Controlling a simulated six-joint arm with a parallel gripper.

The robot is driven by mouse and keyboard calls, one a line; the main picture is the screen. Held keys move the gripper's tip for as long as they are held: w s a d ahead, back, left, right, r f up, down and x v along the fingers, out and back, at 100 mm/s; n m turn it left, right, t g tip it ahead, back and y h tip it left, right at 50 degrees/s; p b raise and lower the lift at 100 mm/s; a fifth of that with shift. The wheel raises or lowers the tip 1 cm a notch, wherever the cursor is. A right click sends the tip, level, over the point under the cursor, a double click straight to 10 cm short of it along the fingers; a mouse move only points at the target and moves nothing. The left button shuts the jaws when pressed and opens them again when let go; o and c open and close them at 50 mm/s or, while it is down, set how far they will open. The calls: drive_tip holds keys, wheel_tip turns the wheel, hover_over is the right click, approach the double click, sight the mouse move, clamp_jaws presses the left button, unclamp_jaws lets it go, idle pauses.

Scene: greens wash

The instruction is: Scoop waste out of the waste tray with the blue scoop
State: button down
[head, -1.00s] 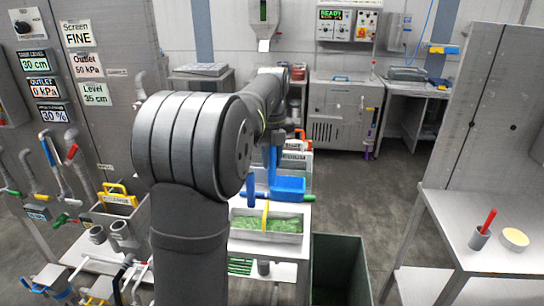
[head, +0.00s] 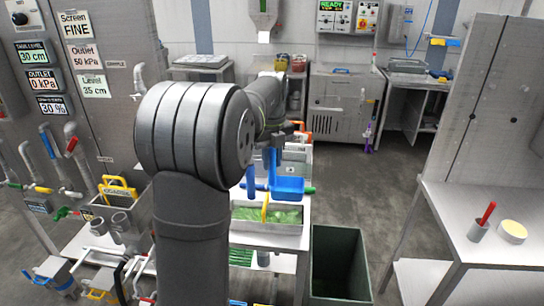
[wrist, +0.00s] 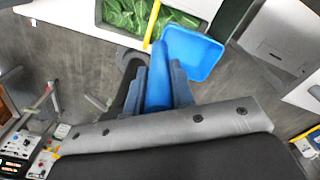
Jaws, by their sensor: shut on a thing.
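The blue scoop (head: 288,186) hangs above the far right edge of the waste tray (head: 285,229), a pale open tray of green leaf pieces. A yellow bar crosses the tray. In the wrist view the scoop's empty-looking blue pan (wrist: 192,54) shows beyond my fingers, just right of the tray's leaves (wrist: 122,14). My gripper (wrist: 159,76) is shut on the scoop's blue handle. In the head view my gripper (head: 271,152) is small and partly behind my arm. Whether the pan touches the tray rim cannot be told.
An open dark green bin (head: 340,290) stands on the floor right of the tray's bench. A blue upright handle (head: 250,182) stands left of the scoop. A side table (head: 505,252) at right holds a cup with a red tool.

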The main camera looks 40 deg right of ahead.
drive_tip(key=shift+f, duration=6.1)
drive_tip(key=shift+r, duration=0.1)
